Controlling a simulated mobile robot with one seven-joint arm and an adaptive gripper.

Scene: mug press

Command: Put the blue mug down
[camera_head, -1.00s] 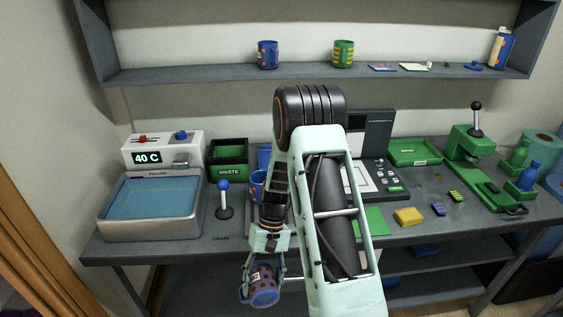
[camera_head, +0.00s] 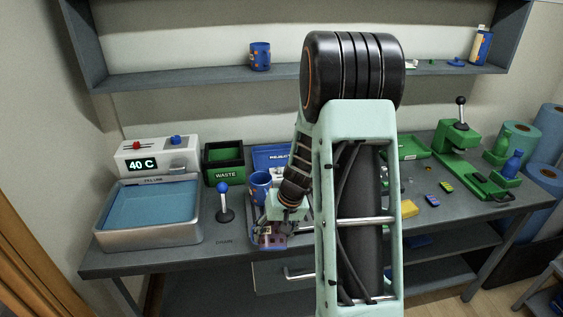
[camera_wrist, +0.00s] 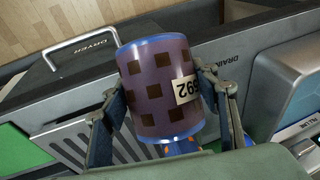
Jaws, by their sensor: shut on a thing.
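The held mug (camera_head: 268,239) is blue at the rim, with a purple-brown wrap, dark squares and a label reading 692 in the wrist view (camera_wrist: 160,95). My gripper (camera_head: 272,228) is shut on it, with one finger on each side of its body in the wrist view (camera_wrist: 163,82). The mug is at the bench's front edge, below the wrist in the head view; I cannot tell whether it touches the surface. A second blue mug (camera_head: 260,184) with orange marks stands on the bench just behind my gripper.
A slatted grate (camera_wrist: 95,140) lies under the mug. The dryer drawer handle (camera_wrist: 77,42) sticks out in front. A blue-topped lever (camera_head: 223,200), a water basin (camera_head: 150,238) and a green waste bin (camera_head: 224,176) stand to the left. Another blue mug (camera_head: 260,57) is on the shelf.

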